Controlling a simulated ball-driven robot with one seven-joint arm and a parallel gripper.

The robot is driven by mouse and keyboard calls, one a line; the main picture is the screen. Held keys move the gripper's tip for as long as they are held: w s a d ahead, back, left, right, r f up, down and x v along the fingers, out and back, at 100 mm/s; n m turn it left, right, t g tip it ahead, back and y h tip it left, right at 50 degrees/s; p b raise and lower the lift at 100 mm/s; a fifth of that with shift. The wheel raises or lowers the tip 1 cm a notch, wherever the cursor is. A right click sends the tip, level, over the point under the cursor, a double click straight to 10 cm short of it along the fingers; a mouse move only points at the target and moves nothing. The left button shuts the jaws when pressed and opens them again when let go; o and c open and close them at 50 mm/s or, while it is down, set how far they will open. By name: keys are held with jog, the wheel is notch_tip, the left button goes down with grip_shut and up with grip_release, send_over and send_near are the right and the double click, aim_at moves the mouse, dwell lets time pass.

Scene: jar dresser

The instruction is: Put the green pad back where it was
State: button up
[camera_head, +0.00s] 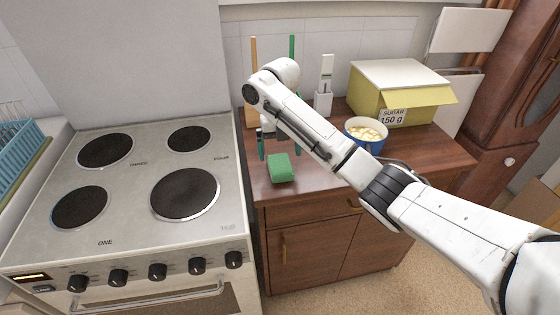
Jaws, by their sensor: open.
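The green pad (281,168) is a small block lying on the brown dresser top (330,185), near its front left part. My gripper (280,153) points down just behind or above the pad. Its jaws are open, with one dark finger left of the pad and the other to its right, partly hidden by my arm. The pad appears to rest on the wood, and nothing shows the jaws touching it.
A blue pot (365,141) with pale pieces inside stands right of my arm. Behind it is a yellow box (405,95) with a label reading SUGAR 150 g. A white and green device (324,88) stands at the back. A stove (130,195) adjoins the dresser's left side.

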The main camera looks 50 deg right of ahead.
aim_at(280, 163)
notch_tip(280, 163, up, 7)
jog(key=p, duration=0.2)
jog(key=shift+f, duration=0.15)
dwell(1.2)
